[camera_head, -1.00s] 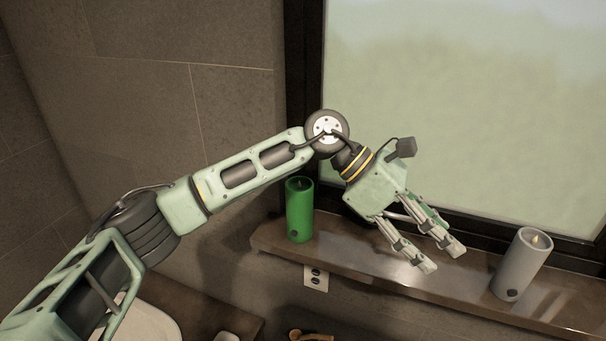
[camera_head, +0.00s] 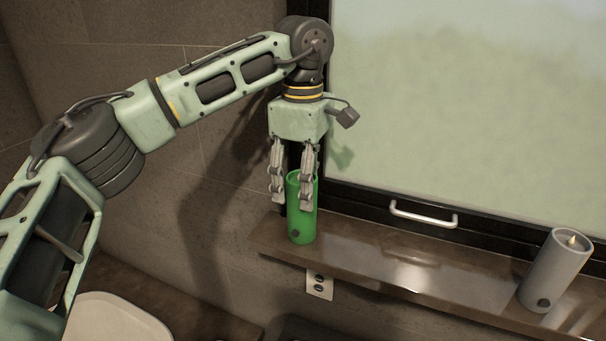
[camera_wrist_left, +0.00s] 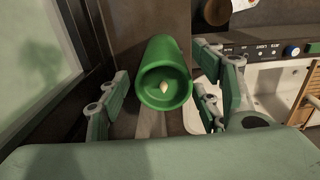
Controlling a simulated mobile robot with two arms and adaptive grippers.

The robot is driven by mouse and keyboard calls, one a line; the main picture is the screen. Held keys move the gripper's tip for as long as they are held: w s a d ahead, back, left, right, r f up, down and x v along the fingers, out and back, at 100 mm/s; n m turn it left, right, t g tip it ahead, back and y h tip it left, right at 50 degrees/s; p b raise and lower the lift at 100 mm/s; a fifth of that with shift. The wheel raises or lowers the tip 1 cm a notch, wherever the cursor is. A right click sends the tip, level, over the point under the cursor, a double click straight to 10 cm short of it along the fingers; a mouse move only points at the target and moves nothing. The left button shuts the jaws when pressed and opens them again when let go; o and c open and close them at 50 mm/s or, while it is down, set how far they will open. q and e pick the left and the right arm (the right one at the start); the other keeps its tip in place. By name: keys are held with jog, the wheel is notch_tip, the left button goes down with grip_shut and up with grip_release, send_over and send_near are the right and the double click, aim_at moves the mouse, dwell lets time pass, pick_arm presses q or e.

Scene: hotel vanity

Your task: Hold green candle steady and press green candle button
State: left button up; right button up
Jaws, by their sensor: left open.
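The green candle (camera_head: 301,228) stands upright on the brown window ledge, with a small dark round button (camera_head: 295,234) low on its side. In the left wrist view, the candle (camera_wrist_left: 162,60) shows its hollow top and pale flame tip. My left gripper (camera_head: 292,203) points down at the candle's upper part. Its fingers are open, on either side of the candle in the wrist view, and one finger covers part of the candle in the head view. I cannot tell whether the fingers touch it. My right gripper is not in view.
A grey candle (camera_head: 556,270) stands at the right of the ledge (camera_head: 400,268), with bare ledge between the two candles. The window frame with a metal handle (camera_head: 424,214) rises behind. A wall outlet (camera_head: 319,285) is below the ledge. A white basin (camera_head: 115,322) is at lower left.

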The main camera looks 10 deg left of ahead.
aim_at(305, 222)
pick_arm(q)
notch_tip(305, 222, down, 5)
jog(key=shift+w+r+p, duration=0.1)
jog(key=shift+p, duration=0.5)
jog(key=shift+f, duration=0.6)
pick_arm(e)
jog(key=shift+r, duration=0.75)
pick_arm(q)
jog(key=c, duration=1.3)
jog(key=shift+c, duration=0.2)
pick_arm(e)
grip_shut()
